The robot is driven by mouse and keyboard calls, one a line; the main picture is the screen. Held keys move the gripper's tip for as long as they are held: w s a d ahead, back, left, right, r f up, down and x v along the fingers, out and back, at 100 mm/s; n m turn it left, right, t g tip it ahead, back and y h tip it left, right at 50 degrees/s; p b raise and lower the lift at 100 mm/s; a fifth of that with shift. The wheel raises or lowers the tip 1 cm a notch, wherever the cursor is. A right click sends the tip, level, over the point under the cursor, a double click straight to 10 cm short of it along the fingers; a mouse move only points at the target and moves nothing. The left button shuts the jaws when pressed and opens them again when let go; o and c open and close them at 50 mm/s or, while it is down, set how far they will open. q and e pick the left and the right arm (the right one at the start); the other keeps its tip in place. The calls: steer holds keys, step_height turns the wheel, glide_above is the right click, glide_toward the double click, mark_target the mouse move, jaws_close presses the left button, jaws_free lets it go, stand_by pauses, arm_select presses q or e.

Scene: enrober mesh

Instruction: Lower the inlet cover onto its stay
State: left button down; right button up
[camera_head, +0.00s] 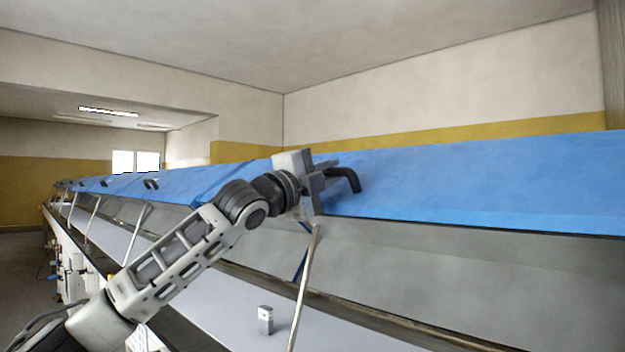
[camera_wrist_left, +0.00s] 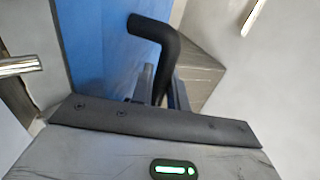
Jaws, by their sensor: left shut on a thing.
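The blue inlet cover (camera_head: 470,185) stands raised and tilted along the machine. Its black bent handle (camera_head: 350,178) sticks out beside my left gripper (camera_head: 318,181), which is shut on it. In the left wrist view the handle (camera_wrist_left: 158,32) runs down between the fingers (camera_wrist_left: 160,88), with the blue cover (camera_wrist_left: 103,50) to its left. A thin metal stay rod (camera_head: 304,280) stands leaning below the gripper, its upper end near the cover's lower edge. I cannot tell whether the rod touches the cover. My right gripper is not in view.
Further blue covers (camera_head: 125,186) with black handles and similar rods (camera_head: 138,230) recede to the left. A small grey block (camera_head: 265,320) stands on the pale surface below, left of the stay. Walls and ceiling are clear of the arm.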

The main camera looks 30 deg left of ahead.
arm_select(q)
steer(key=shift+s+f, duration=0.2)
steer(key=shift+f, duration=0.15)
steer(key=shift+r, duration=0.1)
